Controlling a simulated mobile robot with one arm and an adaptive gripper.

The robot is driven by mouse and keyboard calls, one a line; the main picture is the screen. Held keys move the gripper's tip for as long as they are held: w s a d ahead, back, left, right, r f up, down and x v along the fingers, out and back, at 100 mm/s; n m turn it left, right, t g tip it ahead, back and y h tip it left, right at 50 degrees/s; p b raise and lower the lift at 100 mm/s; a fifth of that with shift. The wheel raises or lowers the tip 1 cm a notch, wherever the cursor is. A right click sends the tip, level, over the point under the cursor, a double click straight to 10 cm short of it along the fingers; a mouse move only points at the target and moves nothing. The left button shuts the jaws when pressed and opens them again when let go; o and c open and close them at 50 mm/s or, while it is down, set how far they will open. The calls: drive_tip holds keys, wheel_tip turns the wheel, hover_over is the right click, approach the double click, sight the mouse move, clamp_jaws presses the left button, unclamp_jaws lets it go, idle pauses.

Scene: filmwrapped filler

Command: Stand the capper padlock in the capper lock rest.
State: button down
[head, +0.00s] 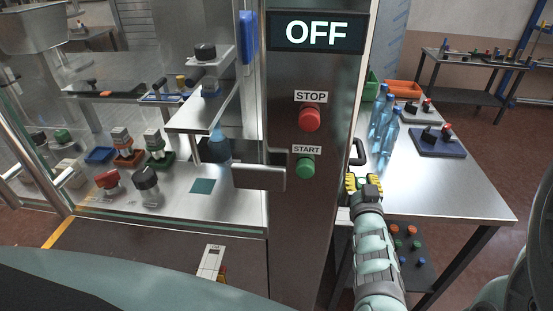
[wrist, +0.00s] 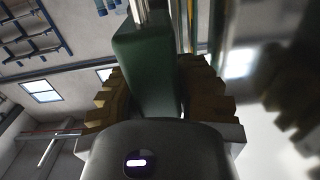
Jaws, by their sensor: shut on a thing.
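My gripper (head: 364,181) is at the left edge of the steel side table, just right of the control column. In the wrist view its toothed yellow-brown fingers (wrist: 158,82) are shut on a dark green block with a silver metal bar at its top, which looks like the padlock (wrist: 146,62). The padlock points away from the palm; I cannot make it out in the head view. I cannot tell for sure which fixture is the capper lock rest. A blue board (head: 450,149) with black blocks and a red-topped part lies on the side table.
The control column has an OFF display (head: 317,32), a red STOP button (head: 309,118) and a green START button (head: 306,167). Blue bottles (head: 385,120), an orange bin (head: 403,89) and a grey board stand on the side table (head: 450,195). Its front is clear. Glass panels enclose the left machine.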

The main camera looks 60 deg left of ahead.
drive_tip(key=shift+f+b, duration=2.2)
drive_tip(key=shift+f, duration=0.55)
drive_tip(key=shift+f, duration=0.35)
drive_tip(key=c, duration=0.8)
unclamp_jaws()
drive_tip(key=shift+o, duration=0.2)
drive_tip(key=v, duration=1.2)
